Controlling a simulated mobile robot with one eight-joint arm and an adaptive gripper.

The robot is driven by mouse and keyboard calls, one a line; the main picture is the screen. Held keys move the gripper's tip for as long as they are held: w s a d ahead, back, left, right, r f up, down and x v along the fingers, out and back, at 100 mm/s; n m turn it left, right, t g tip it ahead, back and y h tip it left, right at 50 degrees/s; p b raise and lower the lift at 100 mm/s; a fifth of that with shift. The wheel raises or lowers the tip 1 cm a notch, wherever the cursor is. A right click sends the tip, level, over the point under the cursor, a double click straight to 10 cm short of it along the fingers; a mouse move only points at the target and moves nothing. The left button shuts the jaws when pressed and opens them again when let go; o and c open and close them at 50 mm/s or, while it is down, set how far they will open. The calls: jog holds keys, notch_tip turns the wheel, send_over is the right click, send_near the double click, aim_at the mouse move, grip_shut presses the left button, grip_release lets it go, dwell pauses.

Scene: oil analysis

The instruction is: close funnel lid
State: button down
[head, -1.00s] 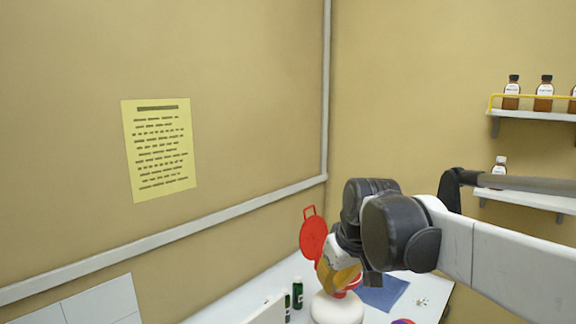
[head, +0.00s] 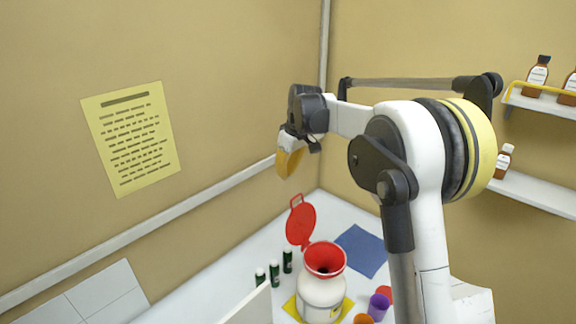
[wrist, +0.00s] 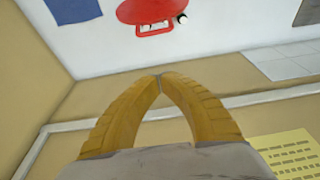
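The red funnel (head: 325,258) sits in the mouth of a white jug (head: 321,297) on the table. Its round red lid (head: 301,224) stands open, tilted up at the funnel's back left, with a loop handle on top. The lid also shows in the wrist view (wrist: 152,12), seen from above, with its handle towards me. My gripper (head: 288,165) is raised above and behind the lid, near the wall, apart from it. In the wrist view the two yellow fingers (wrist: 159,78) meet at their tips with nothing between them.
Green-black bottles (head: 274,272) stand left of the jug. A yellow mat (head: 291,308) lies under it, a blue cloth (head: 362,250) behind it. Purple (head: 379,304) and orange (head: 364,319) cups stand at the right. A white panel (head: 250,308) rises in front. Wall shelves (head: 540,192) hold brown bottles.

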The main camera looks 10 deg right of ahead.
notch_tip(320, 180, down, 6)
jog(key=s+d+p, duration=0.1)
jog(key=shift+s+d+r+p, duration=0.2)
jog(key=shift+s+p, duration=0.1)
jog(key=shift+s, duration=0.05)
jog(key=shift+s+d, duration=0.15)
jog(key=shift+s, duration=0.05)
